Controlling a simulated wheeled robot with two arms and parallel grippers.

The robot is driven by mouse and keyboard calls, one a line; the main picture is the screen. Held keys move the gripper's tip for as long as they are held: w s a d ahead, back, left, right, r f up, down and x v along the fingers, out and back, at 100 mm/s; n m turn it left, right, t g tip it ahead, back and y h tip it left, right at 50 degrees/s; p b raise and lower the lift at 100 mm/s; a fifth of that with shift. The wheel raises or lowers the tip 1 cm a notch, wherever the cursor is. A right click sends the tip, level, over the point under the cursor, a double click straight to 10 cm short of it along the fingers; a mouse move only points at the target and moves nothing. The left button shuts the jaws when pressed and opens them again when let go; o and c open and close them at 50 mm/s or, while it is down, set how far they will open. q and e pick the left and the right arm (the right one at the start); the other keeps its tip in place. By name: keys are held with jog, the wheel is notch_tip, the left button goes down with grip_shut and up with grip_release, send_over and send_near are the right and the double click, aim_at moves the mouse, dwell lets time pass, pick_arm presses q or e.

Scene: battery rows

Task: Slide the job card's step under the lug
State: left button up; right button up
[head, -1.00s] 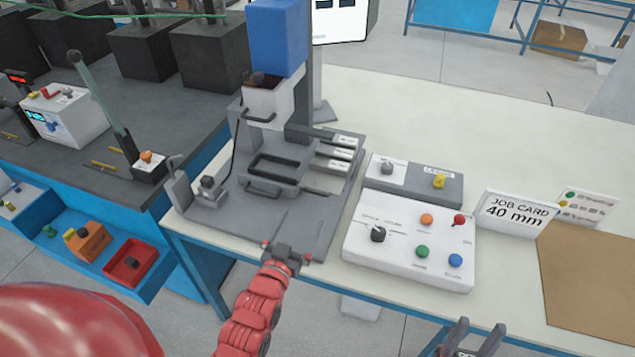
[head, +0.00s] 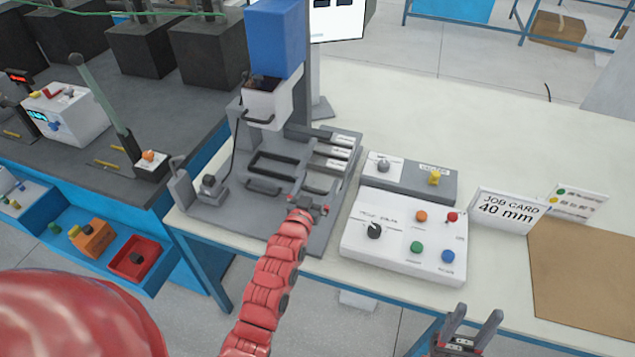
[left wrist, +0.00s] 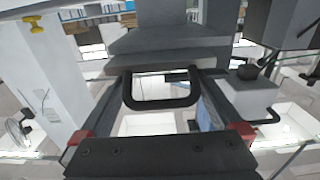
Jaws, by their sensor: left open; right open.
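The job card (head: 507,209) stands on the white table and reads 40 mm. The press with a blue head (head: 275,40) and a white block (head: 270,105) stands on a grey base plate (head: 230,215). Labelled grey steps (head: 335,152) lie at its right; their labels are too small to read. A dark handle (head: 263,187) shows at the press's front. My left gripper (head: 308,205) is open over the plate's front right. In the left wrist view a black U-shaped handle (left wrist: 160,104) lies ahead, between its fingers; contact is not clear. My right gripper (head: 473,325) is open and empty at the front edge. The lug is not clearly visible.
A white button box (head: 395,255) and a grey switch box (head: 400,182) stand right of the plate. A brown mat (head: 590,275) lies at the right. A dark bench (head: 195,130) with a lever is at the left. The table behind the boxes is clear.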

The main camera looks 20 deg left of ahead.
pick_arm(q)
jog(key=shift+c, duration=0.2)
grip_shut()
jog(key=s, duration=0.4)
jog(key=shift+s+a+f, duration=0.1)
jog(key=shift+s, duration=0.3)
jog(key=shift+o, duration=0.2)
grip_release()
jog(key=shift+s, duration=0.15)
jog(key=shift+b, duration=0.3)
